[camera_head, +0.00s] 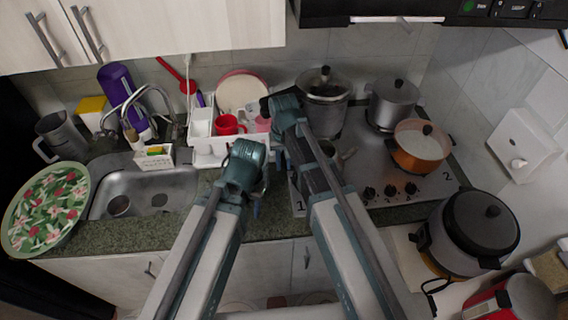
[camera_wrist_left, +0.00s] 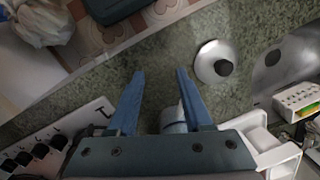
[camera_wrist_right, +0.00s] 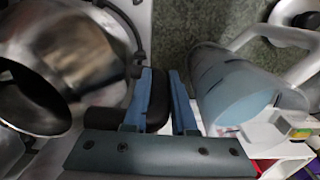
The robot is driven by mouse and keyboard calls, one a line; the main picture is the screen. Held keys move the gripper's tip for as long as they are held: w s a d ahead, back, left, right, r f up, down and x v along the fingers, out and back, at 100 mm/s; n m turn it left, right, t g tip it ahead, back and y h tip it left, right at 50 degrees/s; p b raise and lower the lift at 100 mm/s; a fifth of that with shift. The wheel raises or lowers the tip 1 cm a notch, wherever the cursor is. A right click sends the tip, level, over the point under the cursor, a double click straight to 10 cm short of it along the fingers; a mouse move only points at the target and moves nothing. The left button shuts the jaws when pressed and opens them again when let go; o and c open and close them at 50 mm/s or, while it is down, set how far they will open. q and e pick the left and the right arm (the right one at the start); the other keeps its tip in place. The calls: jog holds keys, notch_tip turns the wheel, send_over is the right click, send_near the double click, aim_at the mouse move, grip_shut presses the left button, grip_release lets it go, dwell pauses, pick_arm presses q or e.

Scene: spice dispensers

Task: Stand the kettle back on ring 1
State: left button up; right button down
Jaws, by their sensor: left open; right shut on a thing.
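The metal kettle (camera_wrist_right: 75,60) fills the left of the right wrist view, tilted, with a dark round opening. My right gripper (camera_wrist_right: 160,95) is shut on its dark handle. In the head view my right arm hides most of the kettle (camera_head: 343,152); a metal part shows over the left side of the cooktop, near the label 1 (camera_head: 299,181). I cannot tell whether it touches the surface, and ring 1 is hidden. My left gripper (camera_wrist_left: 156,95) is open and empty above the counter, left of the cooktop.
A lidded pot (camera_head: 325,88), a second pot (camera_head: 393,102) and an orange pan (camera_head: 420,145) occupy the cooktop (camera_head: 375,165). A small silver lid (camera_wrist_left: 213,62) lies on the counter near my left gripper. A dish rack (camera_head: 225,145) stands behind; a cooker (camera_head: 470,235) stands right.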

jog(key=shift+f+b, duration=0.6)
jog(key=shift+f, duration=0.05)
jog(key=c, duration=0.7)
grip_release()
jog(key=shift+r, duration=0.15)
notch_tip(320, 180, up, 13)
jog(key=p, duration=1.3)
jog(key=s+n, duration=0.1)
jog(key=s, duration=0.4)
jog(key=s+n, duration=0.1)
jog(key=s, duration=0.4)
jog(key=s+d+n+h, duration=0.1)
jog(key=s, duration=0.4)
jog(key=shift+s, duration=0.25)
